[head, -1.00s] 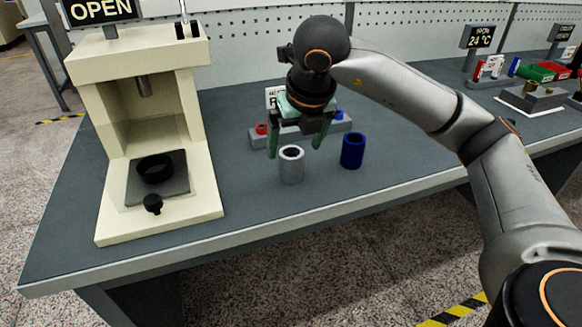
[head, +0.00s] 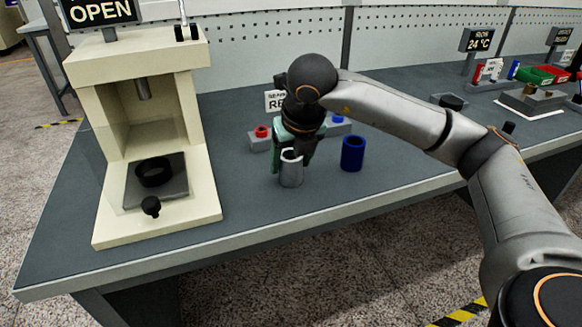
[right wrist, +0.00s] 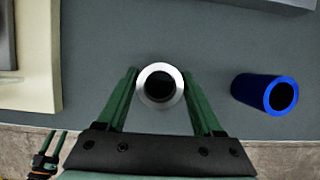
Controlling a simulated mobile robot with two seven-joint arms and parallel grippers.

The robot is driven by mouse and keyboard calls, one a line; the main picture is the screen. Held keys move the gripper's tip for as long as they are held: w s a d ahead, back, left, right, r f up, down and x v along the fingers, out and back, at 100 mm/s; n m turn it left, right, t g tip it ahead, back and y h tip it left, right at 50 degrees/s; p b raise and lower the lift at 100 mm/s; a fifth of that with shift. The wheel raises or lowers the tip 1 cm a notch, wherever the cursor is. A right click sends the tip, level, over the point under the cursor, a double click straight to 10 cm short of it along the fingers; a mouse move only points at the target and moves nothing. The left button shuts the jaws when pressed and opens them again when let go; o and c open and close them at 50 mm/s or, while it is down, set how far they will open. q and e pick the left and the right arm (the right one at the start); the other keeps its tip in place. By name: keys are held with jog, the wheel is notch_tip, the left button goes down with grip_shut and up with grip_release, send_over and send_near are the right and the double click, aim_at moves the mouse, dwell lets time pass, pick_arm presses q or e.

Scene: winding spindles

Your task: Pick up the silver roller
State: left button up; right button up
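The silver roller (head: 291,172) stands upright on the bench, a hollow cylinder left of the blue roller (head: 352,153). My right gripper (head: 292,165) points down over it, with one green finger on each side. In the right wrist view the roller's round top (right wrist: 161,87) lies between the green fingers, which look pressed to its sides. The lower finger parts are partly hidden by the roller. My left gripper (right wrist: 54,142) shows small at the lower left of the right wrist view, its two fingers apart and empty.
A cream press-like machine (head: 108,222) with a black ring (head: 154,172) on its plate stands at the left. A grey rack (head: 261,145) with red and blue pieces is behind the roller. The bench front is clear.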

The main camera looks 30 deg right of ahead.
grip_shut()
dwell(0.3)
jog(key=shift+r, duration=0.2)
